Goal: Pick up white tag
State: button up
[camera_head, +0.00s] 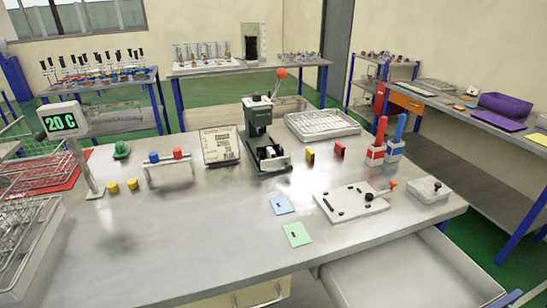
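I cannot make out a separate white tag on the steel table (220,230). Two flat square tags lie near the front middle of the table: a pale blue tag (282,205) and a light green tag (297,234), each with a small dark mark. A white plate (340,207) with black parts and a red-tipped lever lies to their right. A whitish printed panel (220,146) stands tilted farther back. My gripper is not in view.
A dark green press (258,130) with a red-knobbed lever stands at the back middle. Wire baskets (25,235) fill the left. The front left of the table is clear.

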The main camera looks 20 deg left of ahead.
aim_at(270, 152)
jog(key=z, duration=1.7)
jog(key=k, duration=1.35)
jog(key=u, duration=1.45)
jog(key=i, duration=0.85)
